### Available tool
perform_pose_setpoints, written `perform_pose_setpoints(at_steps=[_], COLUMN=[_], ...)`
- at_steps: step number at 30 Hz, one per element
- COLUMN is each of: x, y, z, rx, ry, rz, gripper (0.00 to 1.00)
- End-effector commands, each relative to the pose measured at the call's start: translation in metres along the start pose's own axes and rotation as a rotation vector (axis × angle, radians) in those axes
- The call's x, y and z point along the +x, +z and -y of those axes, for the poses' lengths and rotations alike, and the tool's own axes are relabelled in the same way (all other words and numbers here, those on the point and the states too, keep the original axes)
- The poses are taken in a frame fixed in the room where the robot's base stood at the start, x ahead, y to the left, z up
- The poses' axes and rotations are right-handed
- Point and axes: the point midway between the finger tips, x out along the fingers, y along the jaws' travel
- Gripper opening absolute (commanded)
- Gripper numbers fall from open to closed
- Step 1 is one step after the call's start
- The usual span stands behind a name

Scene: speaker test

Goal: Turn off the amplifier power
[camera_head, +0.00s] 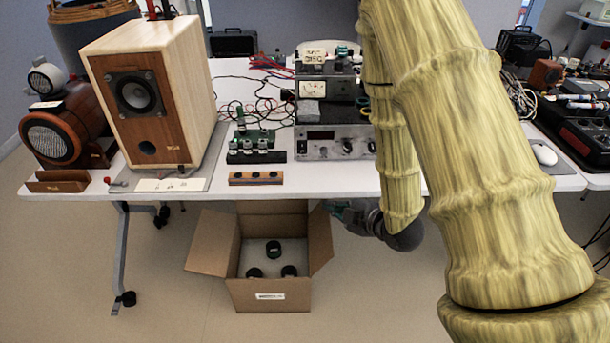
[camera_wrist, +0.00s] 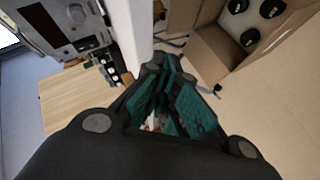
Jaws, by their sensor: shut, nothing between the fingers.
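A silver-fronted unit with a dark display and knobs (camera_head: 320,148) stands at the table's front edge and looks like the amplifier. Its right end is hidden behind my arm. In the wrist view a similar silver panel with a display and knobs (camera_wrist: 88,42) shows at the upper left. My gripper (camera_head: 343,211) is below the table's front edge, in front of and lower than the unit, partly hidden by my arm. In the wrist view its teal fingers (camera_wrist: 162,66) are shut and empty, touching nothing visible.
The white table's front edge (camera_head: 320,190) lies above my gripper. An open cardboard box (camera_head: 270,296) with several dark round items stands on the floor to its left. A wooden speaker (camera_head: 185,85), a green circuit board (camera_head: 250,137) and loose cables (camera_head: 262,95) occupy the table.

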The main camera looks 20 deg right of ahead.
Motion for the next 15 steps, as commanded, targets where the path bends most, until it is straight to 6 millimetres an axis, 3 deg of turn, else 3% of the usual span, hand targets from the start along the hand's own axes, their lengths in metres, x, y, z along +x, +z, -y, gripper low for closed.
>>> perform_pose_setpoints(at_steps=[3, 9, 15], x=[0.006, -0.001, -0.009], y=[-0.004, -0.020, -0.030], z=[-0.020, -0.054, -0.071], rx=[-0.150, -0.359, -0.463], ry=[0.084, 0.207, 0.272], rz=[-0.086, -0.193, -0.244], gripper=[0.00, 0.00, 0.00])
